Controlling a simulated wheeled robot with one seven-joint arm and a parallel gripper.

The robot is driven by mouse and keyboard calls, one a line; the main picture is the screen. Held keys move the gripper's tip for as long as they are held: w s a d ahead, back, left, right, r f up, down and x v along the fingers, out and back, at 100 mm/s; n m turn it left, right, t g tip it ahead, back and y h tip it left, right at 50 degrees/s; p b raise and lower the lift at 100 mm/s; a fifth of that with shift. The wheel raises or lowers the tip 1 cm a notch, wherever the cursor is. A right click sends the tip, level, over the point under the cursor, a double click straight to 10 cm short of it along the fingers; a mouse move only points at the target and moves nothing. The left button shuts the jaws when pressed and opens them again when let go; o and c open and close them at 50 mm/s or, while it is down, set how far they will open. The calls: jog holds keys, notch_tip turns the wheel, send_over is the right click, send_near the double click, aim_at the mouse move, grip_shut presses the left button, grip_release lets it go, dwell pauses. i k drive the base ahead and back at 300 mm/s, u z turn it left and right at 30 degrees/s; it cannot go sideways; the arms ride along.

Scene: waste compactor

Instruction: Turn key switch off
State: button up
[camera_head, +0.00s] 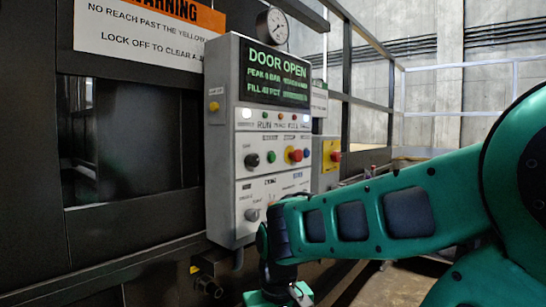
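The grey control box (222,145) stands on the dark compactor wall, with a lit screen (277,75) reading "DOOR OPEN". A silver-grey rotary switch (252,215) sits at the lower left of its face. A black knob (251,160) sits above it. I cannot tell for sure which one is the key switch, nor its exact setting. The lower right of the box face is hidden behind my green arm. My gripper (278,297) is low at the bottom edge of the picture, below the box and apart from both switches. Its fingertips are cut off by the frame.
A gauge (273,27) sits on top. A yellow isolator (331,155) is to the right. A pipe fitting (206,285) juts out below.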

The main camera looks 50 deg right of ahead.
aim_at(251, 159)
jog(key=z, duration=0.2)
jog(key=k, duration=0.45)
jog(key=z, duration=0.55)
jog(key=k, duration=0.85)
jog(key=z, duration=0.55)
jog(key=i, duration=0.8)
jog(key=u, duration=0.15)
